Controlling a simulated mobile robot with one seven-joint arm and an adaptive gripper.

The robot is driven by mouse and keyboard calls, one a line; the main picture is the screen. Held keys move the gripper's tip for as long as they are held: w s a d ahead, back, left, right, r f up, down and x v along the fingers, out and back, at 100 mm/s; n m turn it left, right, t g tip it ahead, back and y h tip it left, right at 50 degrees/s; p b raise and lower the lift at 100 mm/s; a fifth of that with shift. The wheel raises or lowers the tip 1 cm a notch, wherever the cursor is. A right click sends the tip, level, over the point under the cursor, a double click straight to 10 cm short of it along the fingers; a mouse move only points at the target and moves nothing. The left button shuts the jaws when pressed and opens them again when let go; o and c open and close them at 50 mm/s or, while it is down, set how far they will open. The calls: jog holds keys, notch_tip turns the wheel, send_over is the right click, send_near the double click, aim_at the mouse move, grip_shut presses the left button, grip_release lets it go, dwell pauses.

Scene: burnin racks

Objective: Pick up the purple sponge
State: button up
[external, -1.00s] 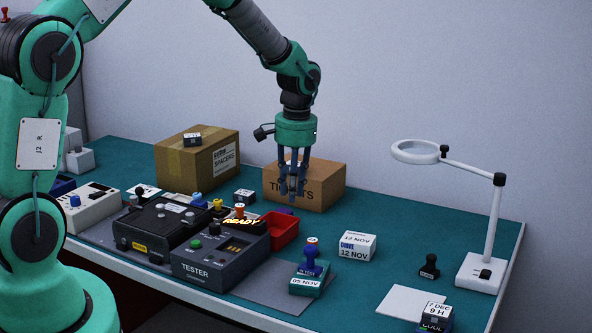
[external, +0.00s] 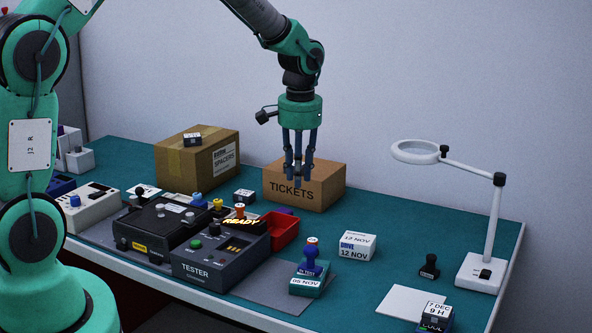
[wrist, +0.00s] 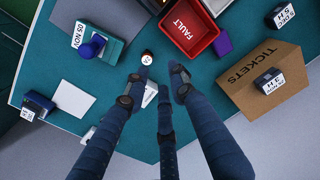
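The purple sponge (wrist: 222,42) lies on the teal table right beside the red tray (wrist: 190,27) in the wrist view. In the external view only a small purple piece of the sponge (external: 286,211) shows behind the red tray (external: 281,233). My gripper (external: 298,180) hangs above the table in front of the tickets box, with its fingers pointing down. In the wrist view my gripper (wrist: 161,75) has its fingers apart, with nothing held between them. The sponge is off to the right of the fingers there, not touching them.
The tickets box (external: 305,188) stands behind the sponge area. The tester (external: 221,262) is in front of the tray. A stamp with a blue handle (external: 311,263) and a white box (external: 357,247) stand to the right. A magnifier lamp (external: 490,235) is at the far right.

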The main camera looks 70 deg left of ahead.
jog(key=s+d+r+m+t, duration=0.15)
jog(key=s+d+r, duration=0.35)
jog(key=d+r, duration=0.6)
jog(key=s+d+r+m+t, duration=0.1)
jog(key=s+d+r+m, duration=0.25)
jog(key=d+r, duration=0.7)
jog(key=s+d+r+m+t, duration=0.1)
jog(key=s+d+r, duration=0.1)
jog(key=s+d, duration=0.5)
jog(key=s+d+r+m+t, duration=0.2)
jog(key=s+d, duration=0.5)
jog(key=s, duration=0.5)
jog(key=shift+s+d+h, duration=0.2)
jog(key=shift+s+h, duration=0.15)
jog(key=shift+h, duration=0.05)
jog(key=o, duration=0.8)
jog(key=shift+o, duration=0.2)
